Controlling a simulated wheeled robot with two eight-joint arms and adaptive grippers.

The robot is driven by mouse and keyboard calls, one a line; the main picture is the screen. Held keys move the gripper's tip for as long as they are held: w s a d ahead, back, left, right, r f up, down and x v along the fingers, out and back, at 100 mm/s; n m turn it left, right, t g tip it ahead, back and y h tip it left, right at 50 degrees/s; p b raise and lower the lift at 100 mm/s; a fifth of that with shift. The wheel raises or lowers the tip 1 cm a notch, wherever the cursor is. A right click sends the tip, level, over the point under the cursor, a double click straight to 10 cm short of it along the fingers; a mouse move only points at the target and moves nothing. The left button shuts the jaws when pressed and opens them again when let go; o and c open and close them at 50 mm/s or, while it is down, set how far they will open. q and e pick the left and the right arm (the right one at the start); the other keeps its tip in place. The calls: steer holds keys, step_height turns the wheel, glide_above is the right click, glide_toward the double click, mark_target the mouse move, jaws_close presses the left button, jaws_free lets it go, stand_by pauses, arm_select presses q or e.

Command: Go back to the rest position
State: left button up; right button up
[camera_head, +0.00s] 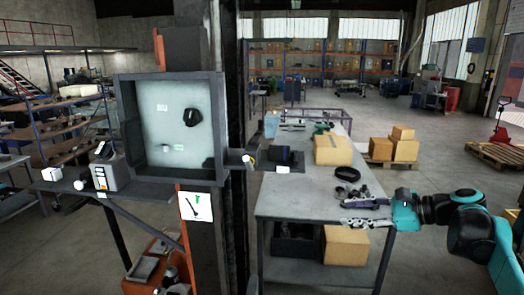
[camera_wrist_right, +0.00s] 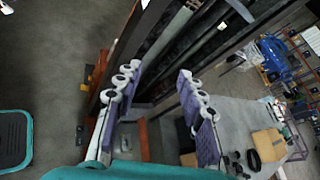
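My right arm comes in from the right edge in the head view, teal and black. Its gripper (camera_head: 348,211) is held level over the right part of the grey workbench, its fingers pointing left. In the right wrist view the gripper (camera_wrist_right: 157,78) has its two purple-padded fingers with white-grey knuckles spread well apart. Nothing is between them, so it is open and empty. My left gripper and left arm do not show in either view.
The grey workbench (camera_head: 293,200) bears a cardboard box (camera_head: 333,150) and a black ring (camera_head: 347,174). A dark column stands left of it, with an open grey cabinet (camera_head: 120,125) and a side shelf (camera_head: 130,190). Boxes on a pallet (camera_head: 392,148) stand behind. Floor at right is mostly clear.

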steer(key=s+a+f+n+g+h+b, duration=0.1)
steer(key=s+a+f+n+h+b, duration=0.2)
steer(key=f, duration=0.5)
steer(key=s+a+f+n+b, duration=0.25)
steer(key=s+f+b, duration=0.2)
steer(key=f, duration=0.45)
steer(key=s+a+f+n+g+h+b, duration=0.1)
steer(key=s+a+f+n+h+b, duration=0.2)
steer(key=f, duration=0.5)
arm_select(q)
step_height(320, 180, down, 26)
steer(key=b, duration=1.4)
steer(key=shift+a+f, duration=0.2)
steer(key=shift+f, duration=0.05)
arm_select(e)
steer(key=s+f+n+h, duration=0.1)
steer(key=s+f+n, duration=0.3)
steer(key=f, duration=0.5)
steer(key=s+d+f+n+t+h, duration=0.1)
steer(key=s+f+n+h, duration=0.1)
steer(key=f, duration=0.7)
steer(key=s+d+f+n+h, duration=0.1)
steer(key=s+f+n+h, duration=0.1)
steer(key=s+f+n, duration=0.3)
step_height(320, 180, down, 4)
steer(key=shift+s+d+f+n+t, duration=0.15)
steer(key=shift+s+n+t, duration=0.2)
steer(key=shift+s, duration=0.7)
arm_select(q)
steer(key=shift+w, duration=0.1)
